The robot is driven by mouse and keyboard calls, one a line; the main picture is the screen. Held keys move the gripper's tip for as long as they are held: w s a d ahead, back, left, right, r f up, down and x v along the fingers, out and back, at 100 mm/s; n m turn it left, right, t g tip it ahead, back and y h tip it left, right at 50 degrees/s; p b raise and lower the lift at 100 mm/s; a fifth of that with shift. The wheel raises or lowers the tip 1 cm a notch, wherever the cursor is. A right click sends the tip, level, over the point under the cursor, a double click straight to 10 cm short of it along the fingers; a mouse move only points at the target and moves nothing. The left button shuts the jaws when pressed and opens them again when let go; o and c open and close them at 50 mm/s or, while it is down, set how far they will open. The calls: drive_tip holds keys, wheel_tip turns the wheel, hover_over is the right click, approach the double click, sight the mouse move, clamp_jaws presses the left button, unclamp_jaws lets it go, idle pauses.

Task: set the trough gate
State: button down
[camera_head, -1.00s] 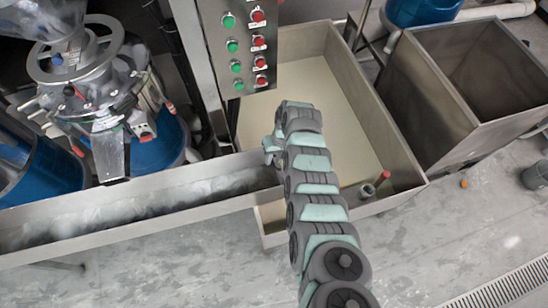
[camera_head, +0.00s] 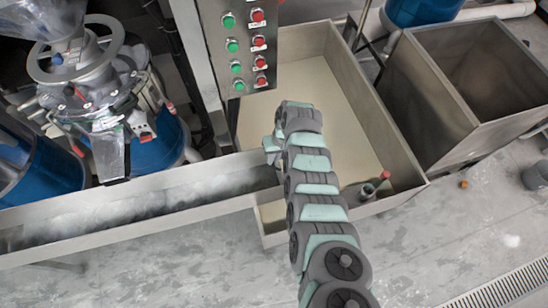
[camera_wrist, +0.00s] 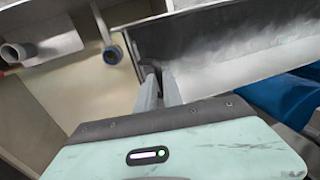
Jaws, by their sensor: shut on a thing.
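The long metal trough (camera_head: 130,228) runs from the left to the pale-floored basin (camera_head: 310,90), with whitish material inside. My gripper (camera_wrist: 158,72) is at the trough's basin end, its two fingers close together on a thin dark part, seemingly the trough gate. The gate's shape and setting cannot be made out between the fingers. In the wrist view, the trough (camera_wrist: 215,75) lies to the right of the fingers and the basin (camera_wrist: 118,98) to the left. In the head view, my arm hides the fingertips and the gate.
A panel of green and red buttons (camera_head: 245,45) hangs above the basin. The grinder (camera_head: 110,85) stands at the left behind the trough. A grey pipe stub (camera_head: 367,191) stands at the basin's right front. An open metal bin (camera_head: 455,110) is at the right. The front floor is clear.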

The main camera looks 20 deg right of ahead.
idle(0.6)
drive_tip(key=b+x, duration=0.2)
drive_tip(key=shift+d+f, duration=0.2)
drive_tip(key=shift+f, duration=0.25)
drive_tip(key=shift+r, duration=0.1)
drive_tip(key=c, duration=1.5)
unclamp_jaws()
drive_tip(key=shift+v, duration=5.45)
